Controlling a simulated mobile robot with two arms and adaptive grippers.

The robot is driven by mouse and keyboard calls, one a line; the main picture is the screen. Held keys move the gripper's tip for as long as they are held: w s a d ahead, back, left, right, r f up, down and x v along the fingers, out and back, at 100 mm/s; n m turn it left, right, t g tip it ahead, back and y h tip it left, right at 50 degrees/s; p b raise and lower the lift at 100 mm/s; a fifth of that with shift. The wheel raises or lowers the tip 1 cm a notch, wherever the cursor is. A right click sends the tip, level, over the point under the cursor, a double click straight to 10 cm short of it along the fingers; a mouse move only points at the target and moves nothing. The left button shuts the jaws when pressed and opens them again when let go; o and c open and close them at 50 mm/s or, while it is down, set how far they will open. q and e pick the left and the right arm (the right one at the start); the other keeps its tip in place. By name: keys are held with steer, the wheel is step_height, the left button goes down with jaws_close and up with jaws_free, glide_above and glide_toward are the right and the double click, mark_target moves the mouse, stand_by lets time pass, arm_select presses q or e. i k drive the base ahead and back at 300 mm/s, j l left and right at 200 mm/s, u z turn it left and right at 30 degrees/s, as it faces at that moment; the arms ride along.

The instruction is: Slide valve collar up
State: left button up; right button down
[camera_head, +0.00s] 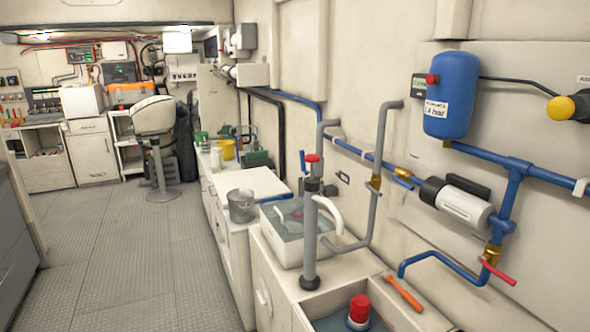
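I cannot tell for certain which part is the valve collar. A grey upright pipe (310,240) stands at the counter's front, in front of a white basin (282,240) holding water. Near its top is a dark collar-like fitting (312,185), with a red cap (313,158) above it. A blue lever (302,160) is beside the cap. A black flange (310,282) surrounds the pipe's foot. A brass valve (490,254) with a red lever (498,272) is on the blue pipework at right. Neither of my grippers is in view.
An orange-handled tool (403,293) lies at the counter edge beside an open compartment with a red-topped fitting (359,308). A metal bucket (241,205) stands on the counter. A blue tank (451,95) hangs on the wall. The floor (120,250) at left is clear.

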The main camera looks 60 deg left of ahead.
mark_target(319, 167)
steer(key=u, duration=1.9)
steer(key=i+j+z, duration=0.25)
steer(key=z, duration=0.2)
steer(key=i+j+z, duration=0.15)
steer(key=j+z, duration=0.3)
steer(key=l, duration=0.1)
